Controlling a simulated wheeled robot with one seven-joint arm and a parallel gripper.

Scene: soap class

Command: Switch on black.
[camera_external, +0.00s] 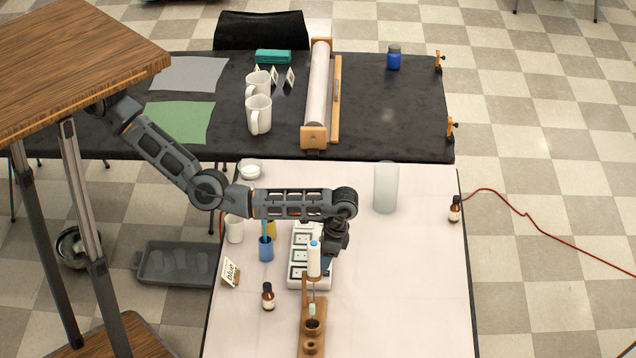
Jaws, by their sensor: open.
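A white switch strip (299,243) with several square switches in dark and green frames lies on the pale table, left of my gripper. I cannot read any label on it, nor tell which switch is the black one or whether any is on. My gripper (332,250) points down over the strip's right edge and is open with nothing seen in it. Its fingertips are small and dark, and I cannot tell whether they touch the strip.
A blue cup (266,249), a small card (230,272) and a brown bottle (268,297) stand left. A frosted cylinder (386,188) stands behind right. The table's right front is clear.

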